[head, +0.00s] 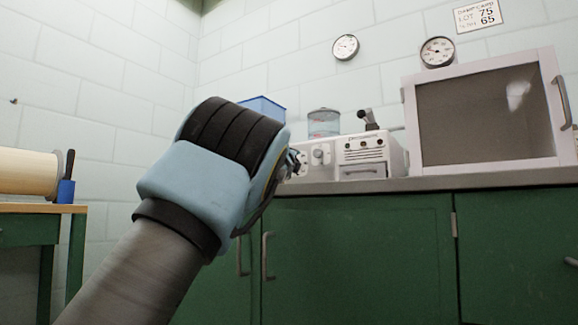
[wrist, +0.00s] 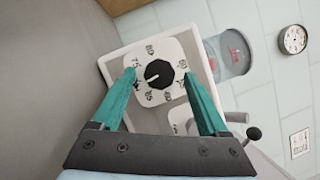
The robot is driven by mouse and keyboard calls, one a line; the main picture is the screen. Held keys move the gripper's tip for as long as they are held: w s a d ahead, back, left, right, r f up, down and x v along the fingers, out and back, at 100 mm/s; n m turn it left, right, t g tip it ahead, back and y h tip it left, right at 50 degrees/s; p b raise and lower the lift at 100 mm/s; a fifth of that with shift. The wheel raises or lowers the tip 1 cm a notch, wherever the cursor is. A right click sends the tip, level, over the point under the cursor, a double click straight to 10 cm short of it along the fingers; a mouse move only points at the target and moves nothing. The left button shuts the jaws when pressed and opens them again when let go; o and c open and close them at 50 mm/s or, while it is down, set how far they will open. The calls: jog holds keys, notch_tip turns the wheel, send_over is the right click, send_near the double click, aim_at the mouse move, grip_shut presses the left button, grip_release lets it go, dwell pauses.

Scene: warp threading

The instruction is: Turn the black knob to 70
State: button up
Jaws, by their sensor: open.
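The black knob (wrist: 159,74) sits on a white dial plate (wrist: 142,52) with numbers around it, in the wrist view. A pale mark on the knob points toward the left or lower left; I cannot read exactly which number it meets. My gripper (wrist: 159,72) is open, its two teal fingers apart on either side of the knob, over the plate's edges. I cannot tell whether they touch it.
The white machine (head: 372,150) stands on a grey counter (head: 430,184) over green cabinets. A clear canister (head: 323,122) and blue bin (head: 263,104) are close by. A large framed box (head: 485,115) stands right.

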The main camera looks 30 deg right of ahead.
jog(key=b+v, duration=0.2)
jog(key=v, duration=0.8)
jog(key=shift+d+b, duration=0.1)
jog(key=shift+b, duration=0.25)
